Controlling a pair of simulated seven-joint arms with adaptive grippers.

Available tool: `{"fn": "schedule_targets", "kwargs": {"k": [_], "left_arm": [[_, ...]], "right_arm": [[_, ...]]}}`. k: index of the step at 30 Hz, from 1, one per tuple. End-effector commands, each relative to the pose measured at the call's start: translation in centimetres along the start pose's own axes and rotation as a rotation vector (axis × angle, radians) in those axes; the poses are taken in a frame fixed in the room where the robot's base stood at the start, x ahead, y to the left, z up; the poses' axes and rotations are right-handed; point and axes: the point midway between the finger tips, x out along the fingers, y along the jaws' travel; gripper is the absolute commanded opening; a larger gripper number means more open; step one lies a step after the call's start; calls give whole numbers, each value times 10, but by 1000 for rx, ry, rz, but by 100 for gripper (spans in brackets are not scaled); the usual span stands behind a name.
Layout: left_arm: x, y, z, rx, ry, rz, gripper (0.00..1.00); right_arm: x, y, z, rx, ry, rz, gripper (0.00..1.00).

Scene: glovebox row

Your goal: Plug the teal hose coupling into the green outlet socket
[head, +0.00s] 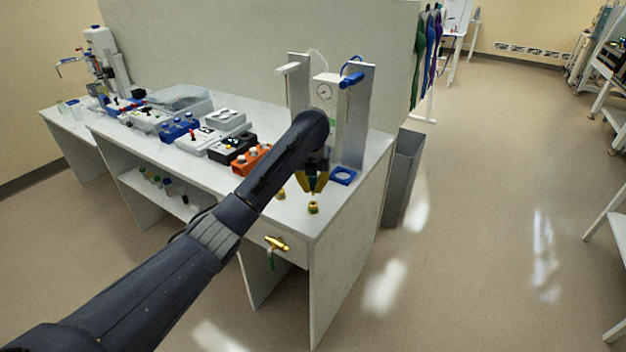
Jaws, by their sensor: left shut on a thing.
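My left gripper (315,184) is over the right end of the bench, pointing down, with yellow fingers. It is shut on a small dark teal piece that looks like the hose coupling; the fingers and wrist hide most of it. A small yellow brass fitting (313,208) stands on the bench top just below the fingertips. A second yellow fitting (281,193) stands to its left, partly beside my arm. I cannot tell which fitting is the green outlet socket at this size. My right gripper is not in view.
A brass tap (277,243) with a green part hanging below is on the bench front. Blue (180,127) and orange (252,159) blocks stand left of my arm. Behind are grey posts (355,115), a gauge box (325,92) and a blue square ring (343,175). Floor right is open.

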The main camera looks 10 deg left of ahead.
Motion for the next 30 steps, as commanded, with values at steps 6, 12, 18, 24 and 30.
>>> {"fn": "schedule_targets", "kwargs": {"k": [6, 12, 18, 24, 30], "left_arm": [[14, 0, -4, -1, 1, 0, 0], [20, 0, -5, -1, 0, 0, 0], [22, 0, -6, -1, 0, 0, 0], [22, 0, -6, -1, 0, 0, 0], [22, 0, -6, -1, 0, 0, 0]], "right_arm": [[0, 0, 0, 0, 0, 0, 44], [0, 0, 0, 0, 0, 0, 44], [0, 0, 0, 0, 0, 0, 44], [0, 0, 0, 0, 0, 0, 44], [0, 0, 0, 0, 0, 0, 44]]}}
